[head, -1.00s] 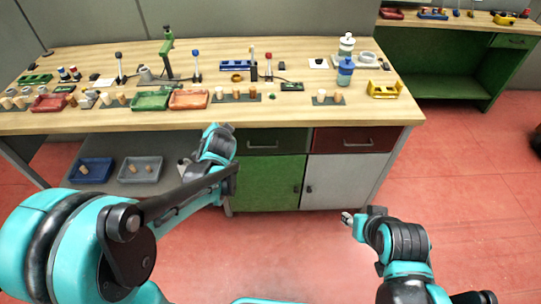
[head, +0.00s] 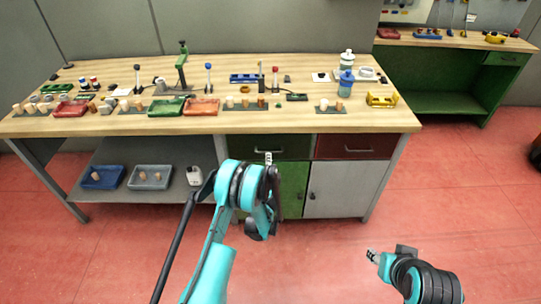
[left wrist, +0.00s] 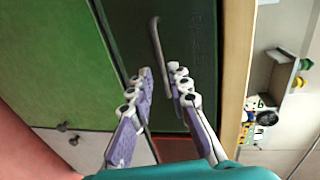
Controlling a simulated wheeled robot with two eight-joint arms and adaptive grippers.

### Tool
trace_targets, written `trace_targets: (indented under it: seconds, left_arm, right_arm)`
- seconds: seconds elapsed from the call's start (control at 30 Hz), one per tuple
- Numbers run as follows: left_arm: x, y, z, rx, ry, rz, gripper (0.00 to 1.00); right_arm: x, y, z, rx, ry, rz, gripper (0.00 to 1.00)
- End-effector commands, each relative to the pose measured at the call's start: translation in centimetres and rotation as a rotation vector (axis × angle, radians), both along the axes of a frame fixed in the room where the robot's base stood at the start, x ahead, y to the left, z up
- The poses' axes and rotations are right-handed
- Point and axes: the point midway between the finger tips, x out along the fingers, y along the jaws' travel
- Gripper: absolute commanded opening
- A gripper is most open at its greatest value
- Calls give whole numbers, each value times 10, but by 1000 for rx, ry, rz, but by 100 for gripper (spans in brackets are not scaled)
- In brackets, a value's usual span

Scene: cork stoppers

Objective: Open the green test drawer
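The green test drawer (head: 295,147) is shut, left of the red drawer under the bench top. In the left wrist view the dark green drawer front (left wrist: 195,40) fills the upper middle, with its grey bar handle (left wrist: 157,42) showing. My left gripper (head: 268,158) is in front of this drawer. In the left wrist view its fingers (left wrist: 161,76) are open and spread, and the handle's near end appears between the fingertips. I cannot tell whether they touch it. My right gripper (head: 372,256) is low over the floor, away from the bench; its opening is too small to tell.
The red drawer (head: 355,147) sits to the right, above a grey cabinet door (head: 338,190). A green cabinet door (head: 292,195) is below the green drawer. The bench top (head: 230,122) holds trays, corks and stands. The red floor (head: 320,240) in front is clear.

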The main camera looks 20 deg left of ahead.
Motion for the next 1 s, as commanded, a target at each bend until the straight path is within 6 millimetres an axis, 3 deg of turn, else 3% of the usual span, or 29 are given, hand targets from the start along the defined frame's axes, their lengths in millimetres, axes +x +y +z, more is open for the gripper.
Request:
trace_targets:
  seconds: [0.2,0.4,0.7,0.73,0.8,1.0]
  left_arm:
    - [35,11,-10,-2,1,2,18]
    - [55,16,-13,-3,0,2,18]
    - [59,17,-12,-3,0,2,18]
    - [59,17,-12,-3,0,2,15]
    - [59,17,-12,-3,0,2,0]
    - [59,17,-12,-3,0,2,0]
  right_arm:
    - [0,0,-13,0,0,0,40]
    - [0,0,-19,0,0,0,40]
    - [0,0,-19,0,0,0,40]
    - [0,0,-19,0,0,0,40]
    - [0,0,-19,0,0,0,40]
    - [0,0,-19,0,0,0,40]
